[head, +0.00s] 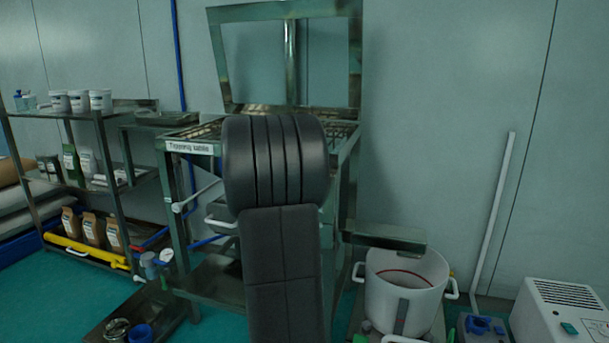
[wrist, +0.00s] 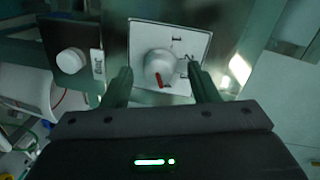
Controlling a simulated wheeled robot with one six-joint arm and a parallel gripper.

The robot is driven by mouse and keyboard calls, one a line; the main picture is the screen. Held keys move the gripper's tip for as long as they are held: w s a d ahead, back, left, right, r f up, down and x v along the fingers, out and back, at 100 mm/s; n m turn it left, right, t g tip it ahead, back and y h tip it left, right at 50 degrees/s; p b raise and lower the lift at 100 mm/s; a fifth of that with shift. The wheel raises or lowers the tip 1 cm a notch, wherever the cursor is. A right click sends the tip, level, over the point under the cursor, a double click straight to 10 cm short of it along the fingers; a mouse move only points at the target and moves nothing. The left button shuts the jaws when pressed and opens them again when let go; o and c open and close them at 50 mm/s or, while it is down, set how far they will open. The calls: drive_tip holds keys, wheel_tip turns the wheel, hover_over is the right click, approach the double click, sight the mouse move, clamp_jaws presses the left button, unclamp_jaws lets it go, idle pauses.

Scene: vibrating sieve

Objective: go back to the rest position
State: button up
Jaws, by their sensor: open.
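My gripper (wrist: 162,82) is open in the wrist view, with its two dark fingers apart. Between and beyond the fingertips is a white panel with a round pale knob (wrist: 159,66) that has a red mark. I cannot tell whether the fingers touch the panel. Nothing shows held between the fingers. In the head view my own dark arm blocks the middle of the picture, and the gripper is hidden behind it.
A green metal frame table (head: 345,150) with a label stands behind my arm. A shelf (head: 120,185) with tubs and bags is at left. A white pot (head: 405,290) stands at lower right, near a white box unit (head: 560,310). A second white knob (wrist: 71,61) sits on a dark plate.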

drive_tip(key=shift+w+d, duration=0.15)
drive_tip(key=shift+w, duration=0.2)
drive_tip(key=p+v, duration=0.3)
drive_tip(key=v, duration=1.1)
drive_tip(key=w+d+f+n+h+p, duration=0.1)
drive_tip(key=w+n+p, duration=0.1)
drive_tip(key=w+n, duration=0.4)
drive_tip(key=w+d+f+n+h+p, duration=0.1)
drive_tip(key=w+d+n+p, duration=0.1)
drive_tip(key=w+n, duration=0.5)
drive_tip(key=n+p, duration=0.1)
drive_tip(key=n, duration=0.2)
drive_tip(key=shift+w+d+f+t+h, duration=0.2)
drive_tip(key=shift+d+t+h, duration=0.1)
drive_tip(key=shift+h, duration=0.1)
drive_tip(key=shift+n, duration=0.3)
